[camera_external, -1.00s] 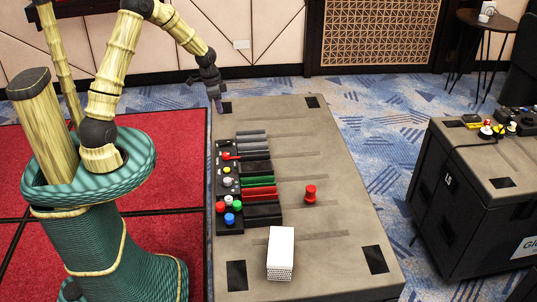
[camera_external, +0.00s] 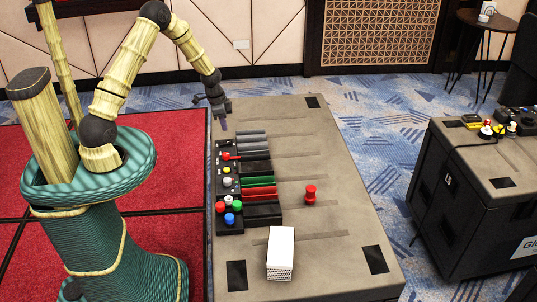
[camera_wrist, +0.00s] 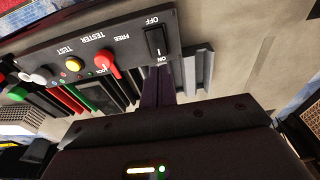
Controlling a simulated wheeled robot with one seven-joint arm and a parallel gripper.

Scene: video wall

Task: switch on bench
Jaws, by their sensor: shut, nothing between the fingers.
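The bench is a grey case top (camera_external: 330,130) with a black control panel (camera_external: 228,185) along its left side. In the wrist view the panel (camera_wrist: 130,46) carries a black rocker switch (camera_wrist: 156,42) marked OFF and ON. I cannot tell which side of the rocker is pressed. My gripper (camera_external: 224,125) is shut and empty, pointing down at the panel's far end. In the wrist view its fingertips (camera_wrist: 165,82) appear just beside the ON end of the switch. I cannot tell if they touch.
A red selector knob (camera_wrist: 108,59) and a yellow button (camera_wrist: 73,64) sit beside the switch. Grey, black, green and red strips lie right of the panel. A red knob (camera_external: 310,193) and a white box (camera_external: 281,250) stand on the bench. Its far right is clear.

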